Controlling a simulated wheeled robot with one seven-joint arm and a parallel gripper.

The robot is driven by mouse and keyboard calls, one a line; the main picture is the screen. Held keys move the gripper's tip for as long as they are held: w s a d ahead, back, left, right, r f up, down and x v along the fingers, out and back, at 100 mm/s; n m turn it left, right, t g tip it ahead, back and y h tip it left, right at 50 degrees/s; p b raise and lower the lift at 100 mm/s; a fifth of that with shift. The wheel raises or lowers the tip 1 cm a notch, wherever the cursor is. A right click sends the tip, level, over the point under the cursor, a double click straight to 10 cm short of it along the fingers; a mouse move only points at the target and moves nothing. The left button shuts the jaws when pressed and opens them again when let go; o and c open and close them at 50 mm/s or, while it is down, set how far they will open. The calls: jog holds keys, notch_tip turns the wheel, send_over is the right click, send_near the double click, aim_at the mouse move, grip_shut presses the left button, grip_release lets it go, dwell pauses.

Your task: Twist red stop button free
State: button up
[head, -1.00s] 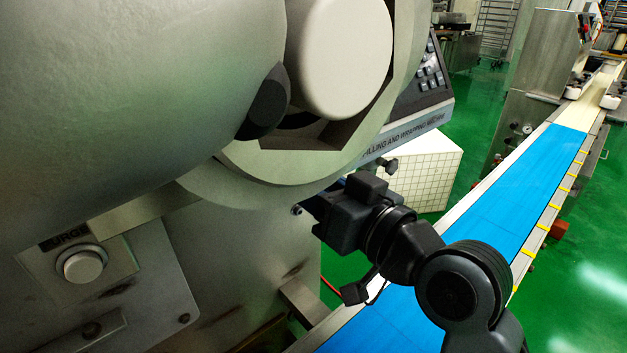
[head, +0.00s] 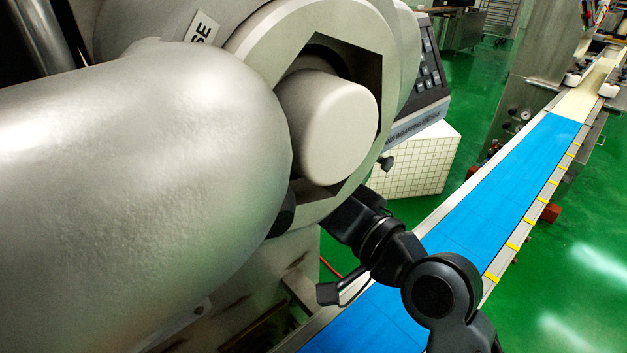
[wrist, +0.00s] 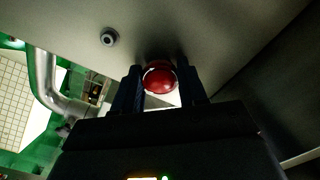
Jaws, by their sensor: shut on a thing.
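The red stop button (wrist: 161,79) shows in the wrist view, a round glossy cap on the underside or face of a pale machine panel. My gripper (wrist: 160,88) has its two dark fingers on either side of the button, shut on it. In the head view my black wrist (head: 352,215) reaches behind the machine's rounded housing. The fingertips and the button are hidden there.
The large metal housing (head: 130,190) fills the left of the head view. A blue conveyor belt (head: 500,200) runs to the back right. A small round knob (wrist: 109,37) sits on the panel near the button. Green floor lies beyond.

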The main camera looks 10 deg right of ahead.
dwell(0.6)
jog(key=o, duration=1.1)
jog(key=shift+c, duration=0.2)
jog(key=b+v, duration=0.1)
jog(key=v, duration=0.6)
jog(key=shift+s+d, duration=0.15)
jog(key=shift+s, duration=0.15)
